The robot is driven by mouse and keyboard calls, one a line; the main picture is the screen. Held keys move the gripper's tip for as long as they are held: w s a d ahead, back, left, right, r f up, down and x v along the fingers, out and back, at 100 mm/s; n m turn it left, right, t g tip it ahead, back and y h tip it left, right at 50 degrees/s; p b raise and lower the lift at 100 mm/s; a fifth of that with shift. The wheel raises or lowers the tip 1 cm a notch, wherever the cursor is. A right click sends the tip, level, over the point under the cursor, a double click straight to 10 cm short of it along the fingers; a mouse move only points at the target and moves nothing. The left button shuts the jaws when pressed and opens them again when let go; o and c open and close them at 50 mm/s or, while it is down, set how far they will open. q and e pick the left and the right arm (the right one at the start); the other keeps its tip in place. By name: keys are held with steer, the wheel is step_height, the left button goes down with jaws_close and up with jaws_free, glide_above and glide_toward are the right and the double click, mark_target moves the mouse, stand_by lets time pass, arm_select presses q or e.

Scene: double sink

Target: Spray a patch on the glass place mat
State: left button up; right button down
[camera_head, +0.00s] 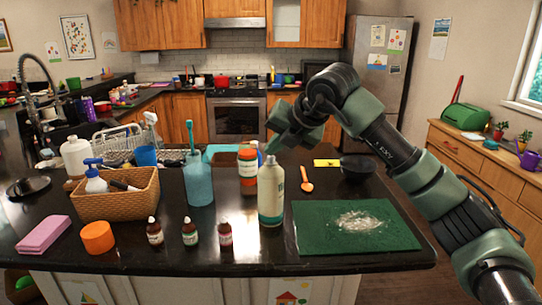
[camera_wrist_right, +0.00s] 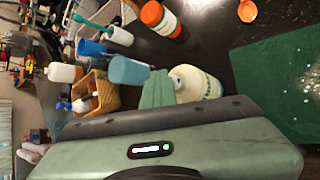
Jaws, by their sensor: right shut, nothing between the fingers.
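A dark green mat (camera_head: 318,238) lies flat at the right front of the black counter, with a whitish speckled patch (camera_head: 360,222) on it. The mat also shows at the right of the right wrist view (camera_wrist_right: 262,72). A white spray bottle with a blue head (camera_head: 95,180) stands in the wicker basket; its lower part is hidden. Another spray bottle (camera_head: 151,130) with a pale head stands by the dish rack. My right gripper (camera_head: 270,147) is shut and empty, above and behind the cream bottle. My left gripper is not in view.
The wicker basket (camera_head: 120,205) is at left.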

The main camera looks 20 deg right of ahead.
mark_target(273, 159)
steer(key=shift+r+p, duration=1.8)
steer(key=shift+r, duration=1.1)
steer(key=shift+f, duration=0.1)
